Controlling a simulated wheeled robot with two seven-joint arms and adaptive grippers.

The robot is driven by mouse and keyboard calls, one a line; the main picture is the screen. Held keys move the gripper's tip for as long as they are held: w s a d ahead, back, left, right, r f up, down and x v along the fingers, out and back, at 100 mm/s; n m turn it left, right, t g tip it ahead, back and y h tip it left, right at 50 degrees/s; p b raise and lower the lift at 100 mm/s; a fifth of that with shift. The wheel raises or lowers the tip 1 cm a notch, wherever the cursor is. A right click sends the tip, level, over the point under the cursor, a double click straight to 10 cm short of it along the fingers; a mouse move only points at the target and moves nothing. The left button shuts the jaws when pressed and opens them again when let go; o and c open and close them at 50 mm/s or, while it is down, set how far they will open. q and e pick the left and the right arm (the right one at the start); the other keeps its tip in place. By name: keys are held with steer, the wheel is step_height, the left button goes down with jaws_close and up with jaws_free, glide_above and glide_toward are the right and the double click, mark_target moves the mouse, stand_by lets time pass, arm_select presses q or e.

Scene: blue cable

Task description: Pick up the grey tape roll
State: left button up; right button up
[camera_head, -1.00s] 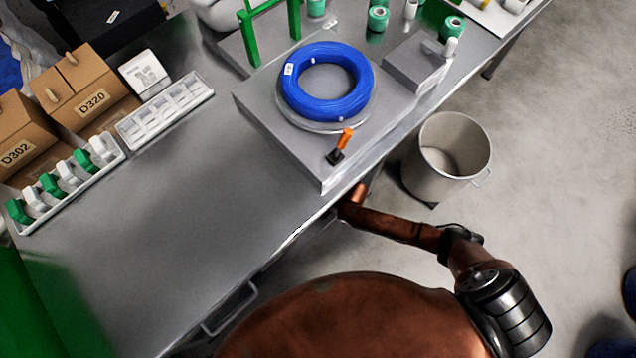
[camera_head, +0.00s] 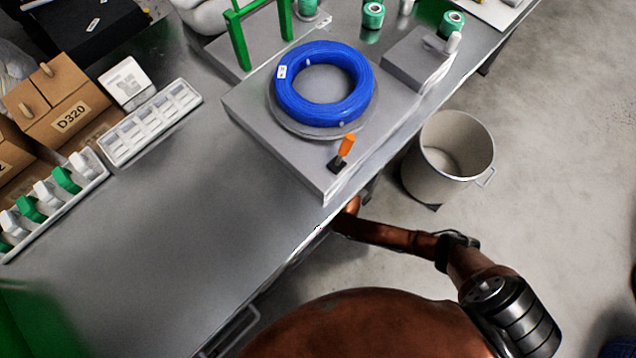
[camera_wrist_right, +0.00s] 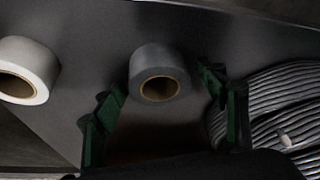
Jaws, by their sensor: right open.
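The grey tape roll (camera_wrist_right: 158,74) is in the right wrist view, with its brown cardboard core facing the camera. My right gripper (camera_wrist_right: 162,97) is open, with one dark green-padded finger on each side of the roll. The roll sits between or just beyond the fingertips; I cannot tell whether they touch it. In the head view my right arm reaches under the workbench edge, and its gripper is hidden there. The grey roll is not visible in the head view. My left gripper is not in view.
A white tape roll (camera_wrist_right: 27,70) lies left of the grey one, and a coil of grey cable (camera_wrist_right: 270,108) lies close by the right finger. Above, the metal workbench (camera_head: 170,225) carries a blue cable coil (camera_head: 290,98). A bin (camera_head: 450,160) stands beside the bench.

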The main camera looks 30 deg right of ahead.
steer(key=shift+c, duration=0.5)
steer(key=c, duration=1.2)
steer(key=shift+o, duration=0.2)
steer(key=shift+r, duration=0.1)
